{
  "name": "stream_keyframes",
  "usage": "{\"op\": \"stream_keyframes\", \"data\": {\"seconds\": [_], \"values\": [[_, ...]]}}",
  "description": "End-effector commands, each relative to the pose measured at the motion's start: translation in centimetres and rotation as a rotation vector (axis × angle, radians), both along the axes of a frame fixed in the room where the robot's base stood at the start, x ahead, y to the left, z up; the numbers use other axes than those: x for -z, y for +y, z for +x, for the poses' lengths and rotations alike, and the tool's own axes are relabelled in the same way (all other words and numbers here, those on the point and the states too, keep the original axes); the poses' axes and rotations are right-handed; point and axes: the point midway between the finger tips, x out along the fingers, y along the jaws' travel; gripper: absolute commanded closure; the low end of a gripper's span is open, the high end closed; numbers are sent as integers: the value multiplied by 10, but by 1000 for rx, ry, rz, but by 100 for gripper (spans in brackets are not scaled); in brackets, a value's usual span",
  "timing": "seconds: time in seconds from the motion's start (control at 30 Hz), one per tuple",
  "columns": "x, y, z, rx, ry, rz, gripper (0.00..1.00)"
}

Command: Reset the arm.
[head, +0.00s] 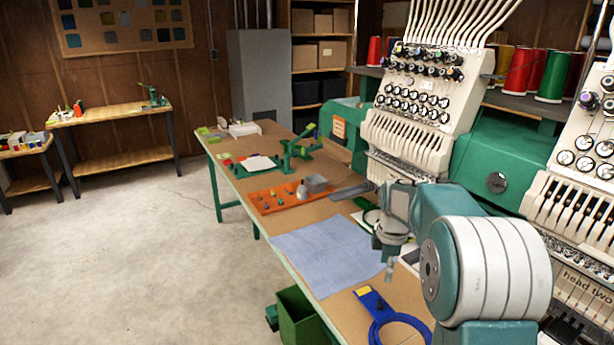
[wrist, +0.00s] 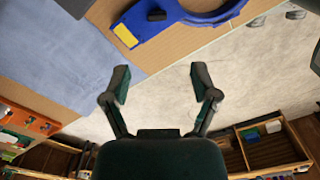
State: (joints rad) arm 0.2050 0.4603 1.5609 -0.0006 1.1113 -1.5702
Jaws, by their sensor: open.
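My gripper (head: 389,268) hangs from my teal and white arm over the long work table, by the right edge of a blue cloth in the head view. In the wrist view my gripper (wrist: 160,80) has its two fingers spread wide apart, with nothing between them. The arm is bent, with its large rounded joint at the lower right of the head view. The pale floor shows behind the fingers in the wrist view.
The blue cloth (head: 325,257) lies flat on the table (head: 232,188). A blue hoop (head: 399,323) lies in front of it. An orange tray (head: 272,201) sits farther back. A green embroidery machine (head: 495,183) stands close on the right. Open floor (head: 140,265) is at left.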

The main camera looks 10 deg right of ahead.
Motion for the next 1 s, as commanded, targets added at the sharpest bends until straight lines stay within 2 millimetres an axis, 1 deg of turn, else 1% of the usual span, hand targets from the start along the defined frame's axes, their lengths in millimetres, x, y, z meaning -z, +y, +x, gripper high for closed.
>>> {"op": "stream_keyframes", "data": {"seconds": [0.03, 0.17, 0.2, 0.27, 0.4, 0.5, 0.6, 0.77, 0.87, 1.0], "values": [[-12, 5, -7, 32, -19, -3, 23], [-44, 22, -33, 171, -72, -5, 23], [-53, 27, -42, 218, -87, -3, 23], [-65, 34, -57, 288, -112, 1, 23], [-90, 51, -92, 447, -170, 19, 23], [-102, 61, -118, 562, -209, 39, 23], [-112, 71, -145, 676, -248, 66, 23], [-120, 85, -188, 857, -305, 121, 23], [-121, 92, -215, 968, -336, 164, 23], [-117, 101, -251, 1123, -374, 232, 23]]}}
